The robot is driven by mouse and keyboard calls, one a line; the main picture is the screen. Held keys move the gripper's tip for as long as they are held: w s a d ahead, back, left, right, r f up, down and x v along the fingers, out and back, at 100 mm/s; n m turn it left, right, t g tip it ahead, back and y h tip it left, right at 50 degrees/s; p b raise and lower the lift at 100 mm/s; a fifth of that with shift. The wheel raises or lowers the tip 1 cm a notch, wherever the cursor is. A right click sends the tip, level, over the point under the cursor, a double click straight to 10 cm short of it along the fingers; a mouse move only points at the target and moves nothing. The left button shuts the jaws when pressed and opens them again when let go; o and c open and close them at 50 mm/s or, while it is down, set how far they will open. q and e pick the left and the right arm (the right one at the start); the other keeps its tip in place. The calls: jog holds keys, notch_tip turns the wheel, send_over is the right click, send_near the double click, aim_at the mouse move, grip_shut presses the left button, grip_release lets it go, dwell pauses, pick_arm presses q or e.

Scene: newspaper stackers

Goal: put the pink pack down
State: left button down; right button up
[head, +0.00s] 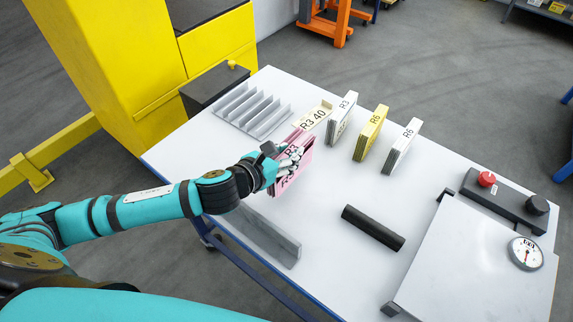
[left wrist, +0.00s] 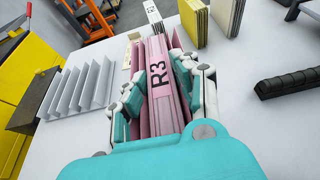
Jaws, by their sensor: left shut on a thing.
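The pink pack (head: 293,170), marked R3, is upright in my left gripper (head: 284,161) over the left-middle part of the white table (head: 330,215). In the left wrist view the pink pack (left wrist: 164,90) stands between the two fingers of my left gripper (left wrist: 160,95), which is shut on it. I cannot tell whether its lower edge touches the table. Another pink piece shows just beside it, partly hidden by the gripper. My right gripper is not in view.
A grey slotted rack (head: 252,108) stands at the back left. A black bar (head: 373,228) lies right of a grey angled plate (head: 262,236).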

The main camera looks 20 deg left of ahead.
pick_arm(q)
jog(key=shift+f, duration=1.75)
jog(key=shift+f, duration=0.2)
jog(key=c, duration=1)
grip_release()
